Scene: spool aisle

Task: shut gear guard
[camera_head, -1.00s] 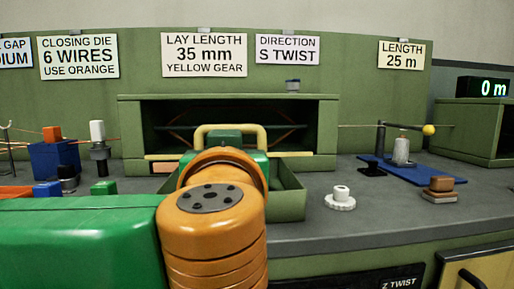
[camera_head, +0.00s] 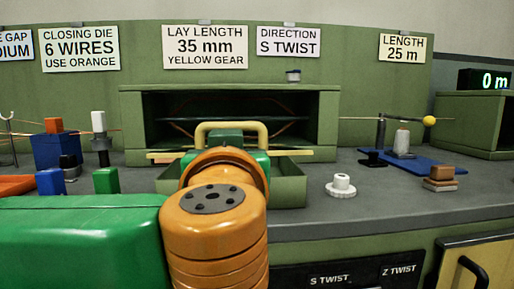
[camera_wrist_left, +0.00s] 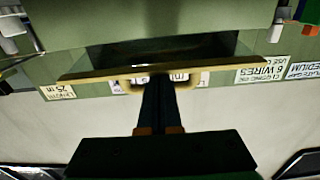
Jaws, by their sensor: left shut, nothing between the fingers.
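The gear guard shows as a pale yellow edge strip (camera_head: 292,153) with an arched yellow handle (camera_head: 262,135), in front of the dark opening of the green housing (camera_head: 328,122). The opening is uncovered in the head view. In the left wrist view the guard's edge (camera_wrist_left: 90,75) runs across the picture below the dark opening. My left gripper's dark fingers (camera_wrist_left: 160,88) are together and empty, with their tips at the handle; I cannot tell if they touch it. In the head view my orange wrist hides the fingers and the middle of the guard. My right gripper is not in view.
A green tray (camera_head: 290,187) lies before the housing. Blue and green blocks (camera_head: 106,180) stand at left, close to my arm. Bench space is free around the white gear.

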